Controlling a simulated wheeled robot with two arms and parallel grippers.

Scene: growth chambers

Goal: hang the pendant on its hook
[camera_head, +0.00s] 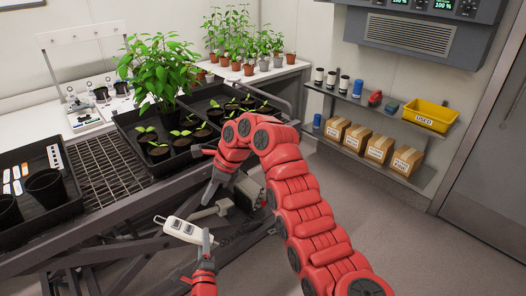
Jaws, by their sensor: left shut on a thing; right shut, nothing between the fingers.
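The pendant (182,230), a pale handset with dark buttons, is held tilted in front of the bench's side, low in the head view. My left gripper (206,241) is shut on its right end. My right gripper (209,196) is above and slightly right of the pendant, pointing down, shut with nothing between its fingers. A grey block-like fitting (248,190) sits under the bench's edge, partly behind my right arm. I cannot make out the hook; my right arm and gripper cover part of that area.
The bench carries black trays (172,165) of seedlings, a large leafy plant (160,68) and a wire grid (106,168). A wall shelf at right holds cardboard boxes (380,150) and a yellow bin (430,115). The floor at right is clear.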

